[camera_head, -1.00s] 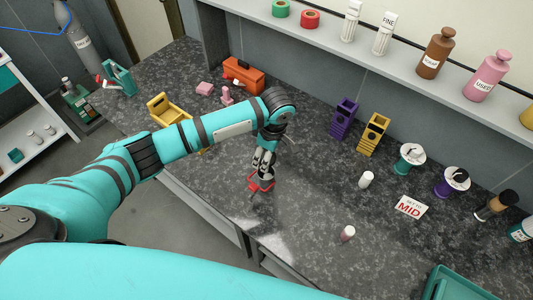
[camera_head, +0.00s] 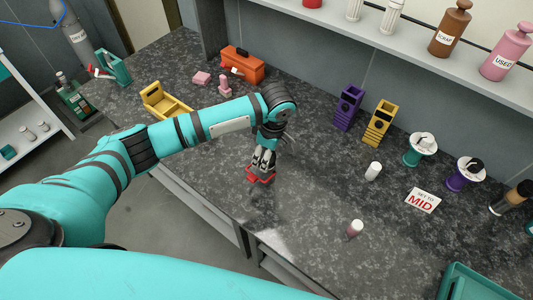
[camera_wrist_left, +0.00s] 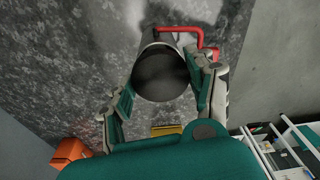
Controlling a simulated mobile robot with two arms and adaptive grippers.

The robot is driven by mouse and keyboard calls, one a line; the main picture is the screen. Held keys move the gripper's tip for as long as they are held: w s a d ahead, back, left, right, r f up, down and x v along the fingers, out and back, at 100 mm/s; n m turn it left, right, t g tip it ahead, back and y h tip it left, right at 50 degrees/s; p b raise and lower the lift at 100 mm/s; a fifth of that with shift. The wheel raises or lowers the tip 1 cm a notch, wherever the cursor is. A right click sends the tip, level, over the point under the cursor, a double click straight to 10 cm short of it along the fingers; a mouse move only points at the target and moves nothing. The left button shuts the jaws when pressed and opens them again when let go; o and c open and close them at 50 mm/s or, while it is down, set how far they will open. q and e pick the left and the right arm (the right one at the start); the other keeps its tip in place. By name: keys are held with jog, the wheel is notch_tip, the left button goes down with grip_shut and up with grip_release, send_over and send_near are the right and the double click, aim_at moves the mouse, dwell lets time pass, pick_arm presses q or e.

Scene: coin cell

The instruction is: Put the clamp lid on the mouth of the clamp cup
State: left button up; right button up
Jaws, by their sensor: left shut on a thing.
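My left gripper (camera_head: 263,168) is low over the middle of the counter. In the left wrist view its fingers (camera_wrist_left: 163,100) flank a dark grey round piece, which I take to be the clamp lid (camera_wrist_left: 160,78), and are shut on it. A lighter grey body, probably the clamp cup (camera_wrist_left: 158,40), shows just beyond it, with a bent red part (camera_wrist_left: 188,36) beside it. Red also shows under the gripper in the head view (camera_head: 258,178). The cup's mouth is hidden, so I cannot tell whether lid and cup touch. My right gripper is not in view.
A white-capped vial (camera_head: 373,171) and another vial (camera_head: 355,229) stand to the right. Purple (camera_head: 348,108) and yellow (camera_head: 380,124) holders stand at the back. An orange toolbox (camera_head: 242,65) and yellow bin (camera_head: 165,102) lie left. The counter (camera_head: 310,185) around the gripper is clear.

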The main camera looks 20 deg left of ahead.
pick_arm(q)
jog(key=shift+f, duration=0.55)
jog(key=o, duration=1.2)
jog(key=shift+r, duration=0.1)
jog(key=r, duration=0.4)
jog(key=d+r, duration=0.1)
jog(key=r, duration=0.6)
jog(key=shift+s+d+r, duration=0.1)
jog(key=shift+d+r, duration=0.15)
jog(key=shift+r, duration=0.1)
